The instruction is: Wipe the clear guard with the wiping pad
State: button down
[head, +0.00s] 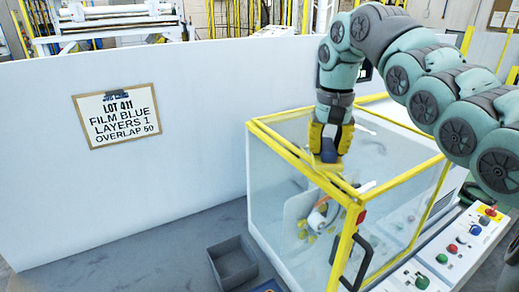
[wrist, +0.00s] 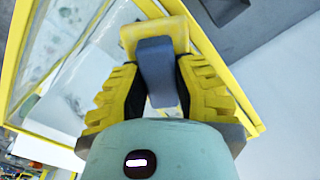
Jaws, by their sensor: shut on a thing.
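The clear guard (head: 290,210) is a box of see-through panels in a yellow frame at the centre right of the head view. In the wrist view, the guard (wrist: 75,70) fills the left side, with greenish smudges on its panel. My gripper (head: 330,142) is shut on the blue-grey handle of the wiping pad (head: 328,164), near the guard's top. In the wrist view, the pad (wrist: 130,38) shows its yellow edge beyond my gripper (wrist: 160,85). I cannot tell if the pad touches the guard. Its underside is hidden.
Inside the guard is a machine with an orange part (head: 317,219). A grey open bin (head: 232,262) stands left of the guard. A button panel (head: 455,248) is at the right. A white wall with a lot sign (head: 117,115) stands behind.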

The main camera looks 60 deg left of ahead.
jog(key=shift+s+b, duration=0.45)
jog(key=shift+b, duration=0.05)
notch_tip(320, 180, up, 6)
jog(key=p, duration=0.5)
jog(key=shift+p, duration=0.4)
jog(key=shift+r, duration=0.1)
notch_tip(320, 180, up, 3)
jog(key=p, duration=0.3)
dwell(0.3)
